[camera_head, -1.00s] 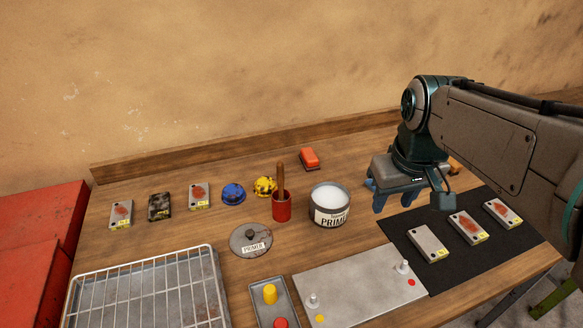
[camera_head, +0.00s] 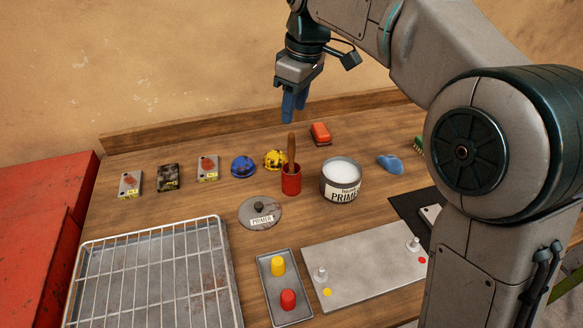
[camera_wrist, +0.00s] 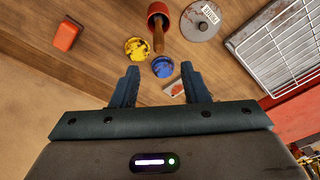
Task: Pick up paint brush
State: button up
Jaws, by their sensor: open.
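The paint brush (camera_head: 292,150) stands in a red cup (camera_head: 291,184), with only its brown wooden handle showing above the rim. Its bristles are hidden inside the cup. My gripper (camera_head: 293,108) is open and empty, with its blue fingers pointing down above the handle in the head view. The brush handle (camera_wrist: 158,40) and the red cup (camera_wrist: 159,11) lie farther off, beyond the fingertips, and nothing is between the fingers.
An open primer can (camera_head: 341,184) stands just right of the cup, with its lid (camera_head: 260,213) in front. A red block (camera_head: 320,133) lies behind. A wire rack (camera_head: 150,240) fills the front left.

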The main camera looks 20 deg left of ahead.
send_over(291, 163)
jog(key=f, duration=0.9)
jog(key=shift+w+f, duration=0.3)
jog(key=shift+w, duration=0.1)
grip_shut()
